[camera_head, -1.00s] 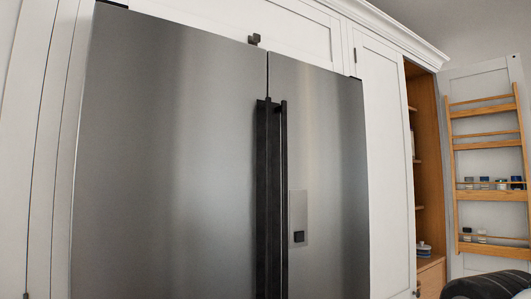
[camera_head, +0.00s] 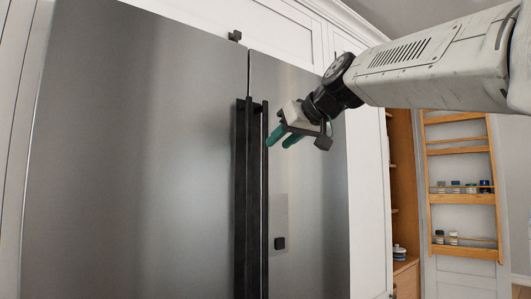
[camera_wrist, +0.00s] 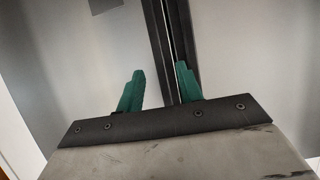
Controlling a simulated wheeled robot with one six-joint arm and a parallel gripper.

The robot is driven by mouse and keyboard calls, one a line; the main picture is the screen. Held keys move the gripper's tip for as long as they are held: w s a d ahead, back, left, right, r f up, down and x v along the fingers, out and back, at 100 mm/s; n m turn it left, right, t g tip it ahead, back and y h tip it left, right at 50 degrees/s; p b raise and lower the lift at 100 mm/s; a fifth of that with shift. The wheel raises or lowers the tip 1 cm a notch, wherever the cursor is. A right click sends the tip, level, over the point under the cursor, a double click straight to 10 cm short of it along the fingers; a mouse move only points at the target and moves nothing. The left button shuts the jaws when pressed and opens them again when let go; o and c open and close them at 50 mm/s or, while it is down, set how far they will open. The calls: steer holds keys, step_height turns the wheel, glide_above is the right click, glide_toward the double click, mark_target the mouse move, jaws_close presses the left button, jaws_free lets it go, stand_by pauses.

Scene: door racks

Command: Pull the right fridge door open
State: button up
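The right fridge door (camera_head: 315,215) is brushed steel and looks shut, flush with the left door. Its handle (camera_head: 265,215) is a tall dark vertical bar near the centre seam. My gripper (camera_head: 276,141) is open, its green fingers pointing at the upper part of that handle from the right. In the wrist view, my gripper (camera_wrist: 160,70) has its fingers apart. A dark handle bar (camera_wrist: 158,35) runs between them in the picture. I cannot tell whether the bar is within their depth. Nothing is visibly gripped.
The left fridge door (camera_head: 140,150) has its own dark handle (camera_head: 241,200) close beside the right one. A small panel (camera_head: 280,222) is set in the right door. At right stand an open cabinet (camera_head: 404,190) and a wooden door rack (camera_head: 460,195) with several jars.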

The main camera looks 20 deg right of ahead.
mark_target(267, 150)
steer(key=x, duration=0.5)
steer(key=r+x, duration=0.1)
steer(key=x, duration=0.1)
steer(key=shift+w+a+f, duration=0.1)
steer(key=shift+w+f, duration=0.1)
steer(key=shift+w, duration=0.3)
jaws_close()
